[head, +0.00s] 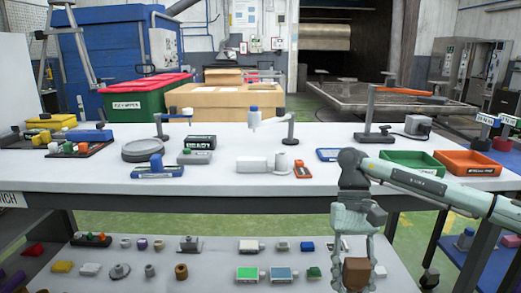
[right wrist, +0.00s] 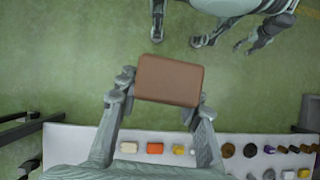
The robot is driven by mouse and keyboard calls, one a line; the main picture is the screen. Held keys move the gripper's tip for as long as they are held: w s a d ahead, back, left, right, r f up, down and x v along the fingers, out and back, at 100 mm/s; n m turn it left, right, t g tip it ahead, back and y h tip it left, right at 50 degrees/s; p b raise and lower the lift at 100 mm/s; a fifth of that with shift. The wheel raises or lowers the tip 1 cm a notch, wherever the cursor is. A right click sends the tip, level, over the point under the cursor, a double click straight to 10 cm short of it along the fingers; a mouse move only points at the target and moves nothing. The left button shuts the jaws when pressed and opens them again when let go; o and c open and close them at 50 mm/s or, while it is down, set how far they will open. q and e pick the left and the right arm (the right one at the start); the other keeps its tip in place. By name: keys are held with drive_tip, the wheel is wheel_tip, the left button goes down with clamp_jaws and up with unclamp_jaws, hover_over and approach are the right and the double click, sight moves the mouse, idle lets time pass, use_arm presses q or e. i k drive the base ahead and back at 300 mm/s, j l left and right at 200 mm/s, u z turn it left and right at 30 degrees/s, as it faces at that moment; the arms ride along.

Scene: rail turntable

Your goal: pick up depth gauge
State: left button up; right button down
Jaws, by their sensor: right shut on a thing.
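My right gripper (head: 357,272) hangs low in front of the long white table, fingers pointing down. It is shut on a brown block (head: 356,273). In the right wrist view the brown block (right wrist: 169,80) sits between the two fingertips, clear of the shelf and over green floor. I cannot tell for sure which item is the depth gauge. Small tool-like items on the table are a blue-and-white piece (head: 157,168), a white T-shaped piece (head: 262,165) and a small orange piece (head: 302,169). My left gripper is out of view.
The white table (head: 225,183) also carries a round grey plate (head: 142,150), a black READY box (head: 200,142), a green tray (head: 411,162) and an orange tray (head: 467,163). A lower shelf (head: 215,262) holds many small parts.

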sight(156, 170)
drive_tip(key=j+z, duration=0.15)
drive_tip(key=z, duration=0.25)
drive_tip(key=j+z, duration=0.1)
drive_tip(key=z, duration=0.25)
drive_tip(key=j+z, duration=0.15)
drive_tip(key=z, duration=0.25)
drive_tip(key=k+z, duration=0.1)
drive_tip(key=z, duration=0.3)
drive_tip(key=k+j+z, duration=0.8)
drive_tip(key=k, duration=0.3)
drive_tip(key=k+j+z, duration=0.1)
drive_tip(key=k+j, duration=0.15)
drive_tip(key=k, duration=0.2)
drive_tip(key=k+j, duration=0.15)
drive_tip(key=k, duration=0.2)
drive_tip(key=k+j, duration=0.15)
drive_tip(key=k, duration=0.25)
